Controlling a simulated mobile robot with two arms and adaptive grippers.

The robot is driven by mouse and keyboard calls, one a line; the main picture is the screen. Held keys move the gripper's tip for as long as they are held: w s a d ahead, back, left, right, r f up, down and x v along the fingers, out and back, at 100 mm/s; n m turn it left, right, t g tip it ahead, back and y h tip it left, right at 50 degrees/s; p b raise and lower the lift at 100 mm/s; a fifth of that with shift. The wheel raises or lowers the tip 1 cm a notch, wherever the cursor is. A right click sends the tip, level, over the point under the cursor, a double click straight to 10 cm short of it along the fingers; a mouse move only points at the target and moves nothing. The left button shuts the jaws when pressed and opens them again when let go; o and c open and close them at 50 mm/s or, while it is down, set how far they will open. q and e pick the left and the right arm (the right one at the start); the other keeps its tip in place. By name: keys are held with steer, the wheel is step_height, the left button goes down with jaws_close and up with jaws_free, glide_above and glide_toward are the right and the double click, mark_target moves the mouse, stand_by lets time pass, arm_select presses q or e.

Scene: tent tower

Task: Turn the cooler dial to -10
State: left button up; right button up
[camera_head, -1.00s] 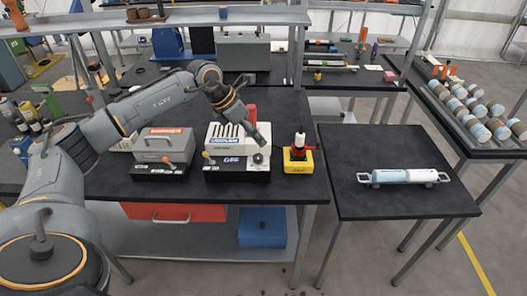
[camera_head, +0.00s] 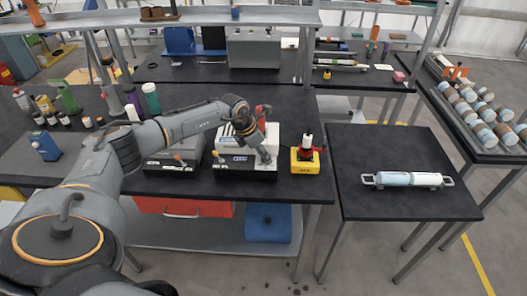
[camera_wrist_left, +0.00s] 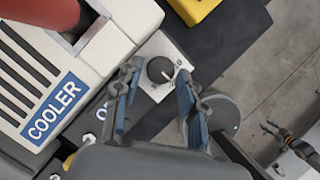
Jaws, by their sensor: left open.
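The cooler (camera_head: 232,160) is a white box on a black base with a blue label, on the dark table; its label reads COOLER in the left wrist view (camera_wrist_left: 55,106). Its dial (camera_wrist_left: 160,70) is a round black knob on a pale square plate, with a light pointer mark; the scale is too small to read. My left gripper (camera_wrist_left: 158,88) is open, with a finger on either side of the dial in that view; contact cannot be told.
A red cylinder (camera_wrist_left: 42,12) stands up from the cooler. A yellow box with a red and white top (camera_head: 305,160) stands close on the right. A grey case (camera_head: 172,155) stands on the left. A side table (camera_head: 400,155) holds a pale cylinder with handles.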

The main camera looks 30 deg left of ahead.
arm_select(q)
steer(key=shift+w+f, duration=0.1)
steer(key=shift+f, duration=0.25)
jaws_close()
